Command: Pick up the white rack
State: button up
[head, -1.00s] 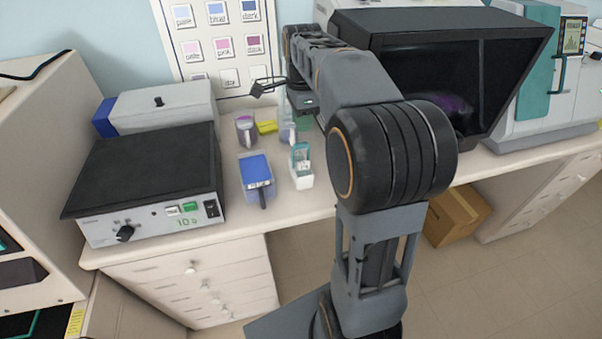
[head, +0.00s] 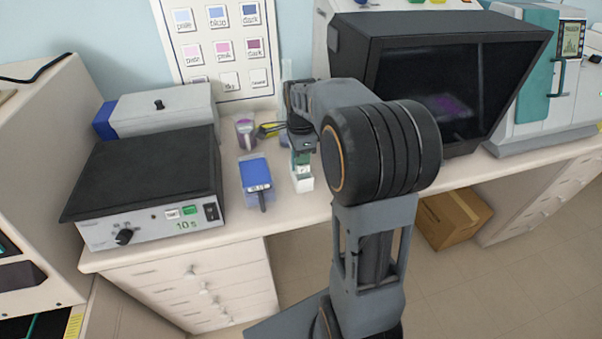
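A small white box-like thing (head: 302,185) with teal-green at its top stands on the bench; I take it for the white rack, but cannot tell for sure. My gripper (head: 287,136) is over its back part and hides some of it. One dark finger reaches out to the left, well apart from the rest of the hand, so the gripper looks open. I cannot tell whether it touches the rack.
A blue-topped container (head: 256,173) with a dark handle stands just left of the rack. A hotplate (head: 145,180) is at left, and a dark-windowed cabinet (head: 445,85) at right.

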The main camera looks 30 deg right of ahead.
jog(key=shift+c, duration=0.2)
grip_shut()
jog(key=shift+r, duration=0.1)
